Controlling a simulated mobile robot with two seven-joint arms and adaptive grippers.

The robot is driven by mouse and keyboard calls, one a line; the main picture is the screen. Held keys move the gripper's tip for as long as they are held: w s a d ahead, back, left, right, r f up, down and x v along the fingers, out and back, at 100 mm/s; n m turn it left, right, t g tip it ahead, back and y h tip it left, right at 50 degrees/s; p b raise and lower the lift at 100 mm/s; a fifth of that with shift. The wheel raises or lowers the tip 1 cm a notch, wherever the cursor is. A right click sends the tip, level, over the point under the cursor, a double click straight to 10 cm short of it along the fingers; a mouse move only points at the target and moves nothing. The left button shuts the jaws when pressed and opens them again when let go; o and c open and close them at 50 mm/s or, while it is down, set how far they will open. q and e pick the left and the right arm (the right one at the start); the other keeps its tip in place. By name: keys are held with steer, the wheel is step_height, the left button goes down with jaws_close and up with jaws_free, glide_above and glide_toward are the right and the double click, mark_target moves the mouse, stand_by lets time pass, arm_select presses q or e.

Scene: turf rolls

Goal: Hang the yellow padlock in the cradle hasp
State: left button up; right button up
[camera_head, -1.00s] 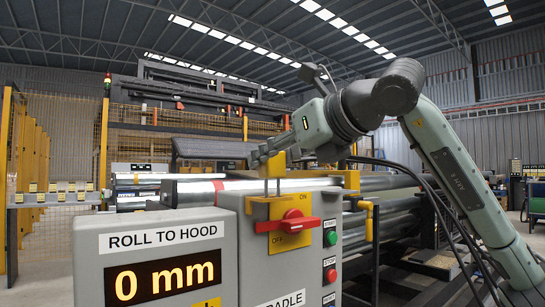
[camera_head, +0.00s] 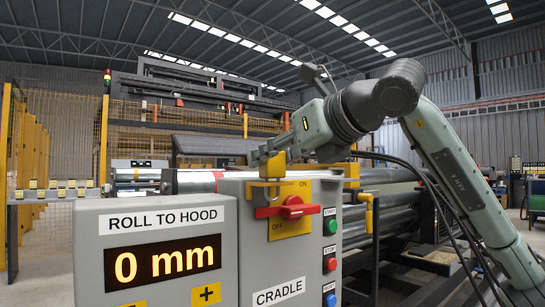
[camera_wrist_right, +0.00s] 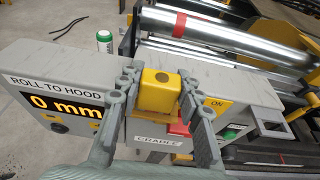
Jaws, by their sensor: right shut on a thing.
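The yellow padlock (camera_head: 272,166) is held upright in my right gripper (camera_head: 268,157), directly above the yellow cradle hasp (camera_head: 264,193) on the grey cradle box. In the right wrist view the padlock (camera_wrist_right: 158,92) sits between both fingers of the right gripper (camera_wrist_right: 157,88), which are shut on its sides. Its shackle points down and is mostly hidden; I cannot tell whether it is through the hasp. The red rotary switch handle (camera_head: 290,208) lies across the yellow ON/OFF plate (camera_head: 290,230) behind the hasp. My left gripper is not in view.
The "ROLL TO HOOD" display box (camera_head: 165,220), reading 0 mm, stands left of the cradle box (camera_head: 275,270). Green (camera_head: 330,226) and red (camera_head: 330,264) buttons line the right side. Shiny rollers (camera_head: 395,195) lie behind. Black cables hang near my right arm.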

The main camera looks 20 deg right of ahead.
steer(key=shift+f, duration=0.3)
steer(key=o, duration=1.3)
steer(key=v, duration=1.2)
steer(key=shift+r, duration=0.1)
